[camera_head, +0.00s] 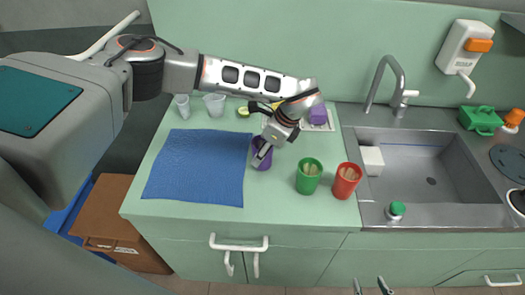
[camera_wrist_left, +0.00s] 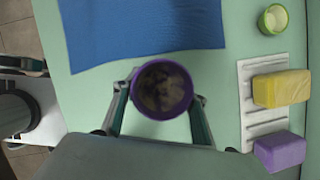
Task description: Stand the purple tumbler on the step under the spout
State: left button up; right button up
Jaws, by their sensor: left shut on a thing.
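The purple tumbler (camera_head: 262,162) stands upright on the green counter, just right of the blue mat. My left gripper (camera_head: 266,148) is shut on it, partly hiding it in the head view. The left wrist view looks into the tumbler's round mouth (camera_wrist_left: 162,90), with one finger on each side. Its inside looks dark and mottled. My right gripper (camera_head: 370,284) shows only as two separated fingertips at the bottom edge, open and empty. A white wall unit (camera_head: 464,46) with an orange part has a small spout at the far right. I cannot make out a step under it.
Green (camera_head: 309,180) and red (camera_head: 346,182) cups holding sticks stand right of the tumbler. The blue mat (camera_head: 198,165) lies left. A ribbed white tray (camera_wrist_left: 249,78) holds yellow and purple blocks. The sink (camera_head: 430,160) and tall faucet (camera_head: 386,80) are farther right.

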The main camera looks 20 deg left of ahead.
pick_arm(q)
jog(key=shift+f, duration=0.15)
jog(key=o, duration=0.8)
jog(key=shift+f, duration=0.1)
jog(key=o, duration=0.3)
